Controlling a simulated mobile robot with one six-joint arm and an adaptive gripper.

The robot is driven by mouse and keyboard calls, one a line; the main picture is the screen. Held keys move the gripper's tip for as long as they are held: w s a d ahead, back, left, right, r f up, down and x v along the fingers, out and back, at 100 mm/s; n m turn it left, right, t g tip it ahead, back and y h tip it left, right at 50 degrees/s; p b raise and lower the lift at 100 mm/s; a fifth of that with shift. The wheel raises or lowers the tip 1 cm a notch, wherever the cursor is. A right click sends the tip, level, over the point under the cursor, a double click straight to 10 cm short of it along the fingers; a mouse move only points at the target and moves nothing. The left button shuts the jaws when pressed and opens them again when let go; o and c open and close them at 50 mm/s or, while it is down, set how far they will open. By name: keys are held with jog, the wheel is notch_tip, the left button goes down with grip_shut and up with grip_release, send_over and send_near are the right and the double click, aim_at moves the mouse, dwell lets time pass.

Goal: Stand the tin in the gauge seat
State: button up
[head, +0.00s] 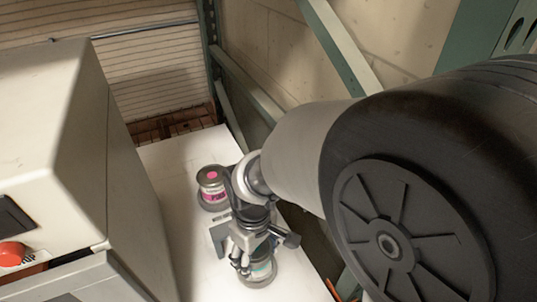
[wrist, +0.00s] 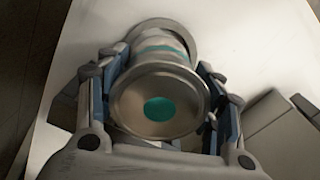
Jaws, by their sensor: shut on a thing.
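A tin with a teal label (head: 262,268) is between the fingers of my gripper (head: 252,243), low over the white top. In the wrist view its metal lid with a teal dot (wrist: 160,108) faces the camera, and the fingers of my gripper (wrist: 160,105) close on both sides. A grey round seat (head: 257,281) shows under the tin; its rim (wrist: 178,24) shows beyond the tin in the wrist view. The tin looks roughly upright over it. I cannot tell whether its bottom touches the seat; the seat's middle is hidden.
A second tin with a pink label and pink dot (head: 212,184) stands on a dark round base behind my gripper. A grey block (wrist: 280,128) lies right of the fingers in the wrist view. A large pale machine (head: 60,150) stands left, and green rack posts (head: 340,45) rise behind.

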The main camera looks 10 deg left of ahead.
jog(key=shift+f+b, duration=0.35)
jog(key=shift+f, duration=1)
jog(key=shift+f, duration=0.15)
jog(key=o, duration=1.4)
jog(key=shift+c, duration=0.2)
notch_tip(320, 180, up, 12)
jog(key=p, duration=0.4)
jog(key=shift+r, duration=0.2)
